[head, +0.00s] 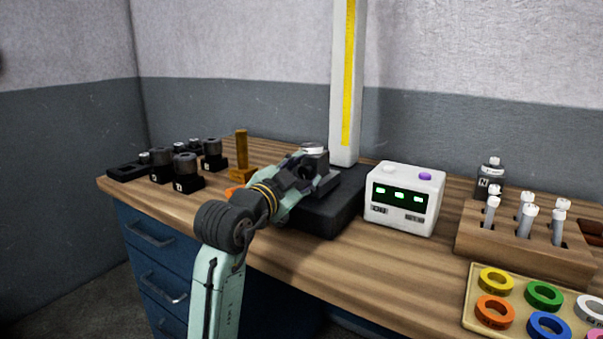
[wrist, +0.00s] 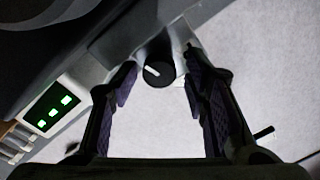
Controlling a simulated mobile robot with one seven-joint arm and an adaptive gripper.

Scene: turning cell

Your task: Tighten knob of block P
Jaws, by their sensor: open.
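In the wrist view, a round black knob (wrist: 159,73) with a white pointer line lies between the fingertips of my gripper (wrist: 160,84). The gripper is open, with one purple-padded finger on each side of the knob. I see a gap at the right finger; contact at the left is hard to judge. In the head view, my gripper (head: 308,172) is over the black base (head: 335,205) by the tall column, and the knob is hidden or too small to tell. No letter P is readable, so I cannot tell which part is block P.
The white column (head: 347,80) with a yellow scale rises just behind my gripper. A white box (head: 404,200) with green displays stands to the right. Several black blocks (head: 187,180) stand at the left. A wooden rack (head: 530,245) and a ring tray (head: 468,310) are at the right.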

